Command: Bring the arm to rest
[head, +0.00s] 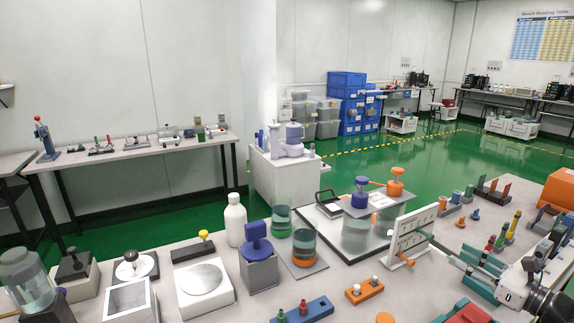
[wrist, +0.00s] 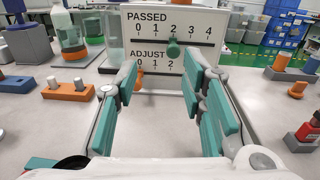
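My gripper (head: 470,270) is at the right of the bench in the head view, pointing left toward a white scale board (head: 412,232). In the wrist view my gripper (wrist: 161,76) has its two teal-padded fingers wide apart with nothing between them. The board (wrist: 215,22) stands upright beyond the fingertips, marked PASSED and ADJUST with number scales. A green knob (wrist: 173,48) sits on its upper slot near 2. An orange knob (wrist: 138,72) is at the lower scale's left, partly hidden by the left finger.
An orange block with two pale pegs (head: 364,291) lies left of my gripper. Coloured testers (head: 500,238) stand behind it, near an orange box (head: 560,188). Beakers and a white bottle (head: 235,220) stand farther left. Bare bench shows between my gripper and the board.

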